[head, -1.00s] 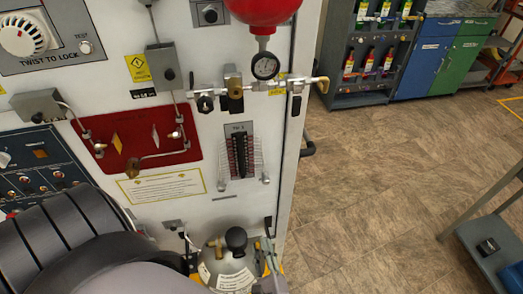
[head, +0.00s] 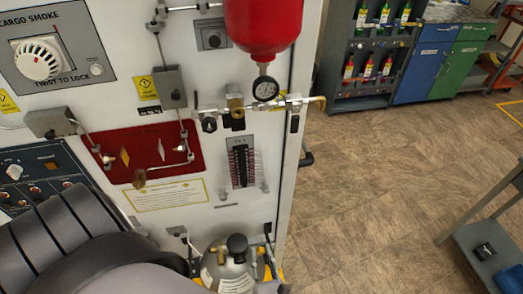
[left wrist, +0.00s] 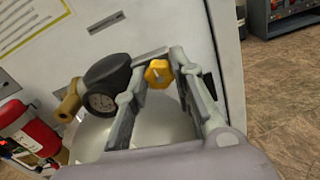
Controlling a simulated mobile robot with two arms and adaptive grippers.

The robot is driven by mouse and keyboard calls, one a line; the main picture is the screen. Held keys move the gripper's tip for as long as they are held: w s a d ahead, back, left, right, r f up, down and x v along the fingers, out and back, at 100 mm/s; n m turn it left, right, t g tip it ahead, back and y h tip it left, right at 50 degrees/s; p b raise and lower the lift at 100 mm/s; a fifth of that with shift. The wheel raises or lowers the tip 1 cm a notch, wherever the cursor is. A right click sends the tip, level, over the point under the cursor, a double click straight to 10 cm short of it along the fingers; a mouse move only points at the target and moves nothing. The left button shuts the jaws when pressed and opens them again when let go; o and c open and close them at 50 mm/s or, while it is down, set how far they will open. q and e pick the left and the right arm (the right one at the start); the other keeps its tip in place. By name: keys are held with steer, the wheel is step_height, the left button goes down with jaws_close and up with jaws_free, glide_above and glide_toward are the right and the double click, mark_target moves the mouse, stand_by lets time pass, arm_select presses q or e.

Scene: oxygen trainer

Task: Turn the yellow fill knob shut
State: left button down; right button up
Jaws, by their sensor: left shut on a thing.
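The yellow fill knob (left wrist: 158,73) shows in the left wrist view, between the fingers of my left gripper (left wrist: 161,67). The gripper is shut on it. The knob sits above a silver cylinder (left wrist: 165,120), right of a black round part with a gauge (left wrist: 101,101). In the head view the cylinder (head: 232,272) stands at the bottom, against the white panel, with a black knob (head: 237,243) on top. My left gripper (head: 268,247) is at its right side there, partly hidden by my arm. The yellow knob is too small to make out there. My right gripper is not in view.
Above are a pressure gauge (head: 265,89), a red bottle (head: 263,30) and pipe fittings on the panel. A black handle (head: 307,157) juts from the panel's right edge. A grey cart (head: 490,262) stands at right. The floor between is clear.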

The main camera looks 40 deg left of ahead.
arm_select(q)
steer(key=shift+m, duration=0.6)
steer(key=c, duration=1.6)
jaws_free()
steer(key=shift+c, duration=0.2)
steer(key=v, duration=0.7)
steer(key=shift+s+d, duration=0.15)
